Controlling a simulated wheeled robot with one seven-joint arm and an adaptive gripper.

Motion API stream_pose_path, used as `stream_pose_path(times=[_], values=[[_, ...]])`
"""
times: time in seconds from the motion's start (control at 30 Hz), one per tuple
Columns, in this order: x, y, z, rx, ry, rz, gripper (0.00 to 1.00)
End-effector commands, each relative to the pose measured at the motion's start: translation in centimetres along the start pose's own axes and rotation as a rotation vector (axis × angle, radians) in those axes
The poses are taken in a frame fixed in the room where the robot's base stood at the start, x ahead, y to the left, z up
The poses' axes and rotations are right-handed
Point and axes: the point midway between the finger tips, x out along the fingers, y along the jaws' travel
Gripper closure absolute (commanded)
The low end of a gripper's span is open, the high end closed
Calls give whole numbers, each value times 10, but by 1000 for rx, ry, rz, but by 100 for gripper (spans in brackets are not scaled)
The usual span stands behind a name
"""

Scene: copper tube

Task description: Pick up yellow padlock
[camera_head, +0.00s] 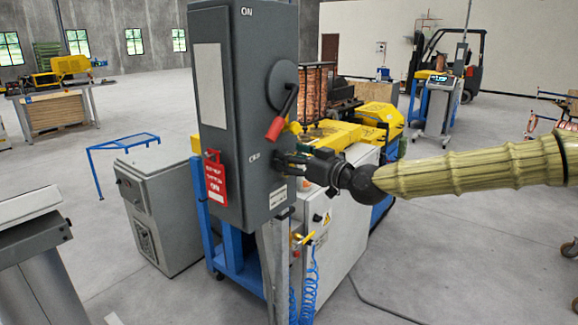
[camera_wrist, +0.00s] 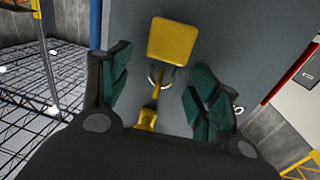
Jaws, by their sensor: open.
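The yellow padlock (camera_wrist: 172,41) shows in the wrist view as a yellow block with a metal shackle below it, against a grey surface. It lies ahead of and between the fingertips of my gripper (camera_wrist: 160,62), and no finger visibly touches it. A smaller yellow piece (camera_wrist: 147,118) sits below the shackle, partly hidden by my gripper. In the head view my gripper (camera_head: 284,164) is at the right side of the grey switch box (camera_head: 233,130), open. A small yellow piece (camera_head: 294,127) shows above it, beside the red-handled lever (camera_head: 279,118); I cannot tell whether it is the padlock.
A red tag (camera_head: 215,178) hangs on the box's front. Yellow machinery (camera_head: 335,133) and a white cabinet (camera_head: 337,225) stand behind my gripper. Blue coiled hoses (camera_head: 310,285) hang below. Open floor (camera_head: 450,235) lies at the right.

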Motion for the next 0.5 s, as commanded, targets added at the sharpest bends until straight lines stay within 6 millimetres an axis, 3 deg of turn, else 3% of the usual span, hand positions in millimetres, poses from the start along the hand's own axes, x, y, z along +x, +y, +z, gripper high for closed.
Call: stream_pose_path(times=[0.1, 0.37, 0.5], values=[[0, 0, 0, 0, 0, 0, 38], [-1, 0, 0, 0, 0, 0, 85], [-1, 0, 0, 0, 0, 0, 93]])
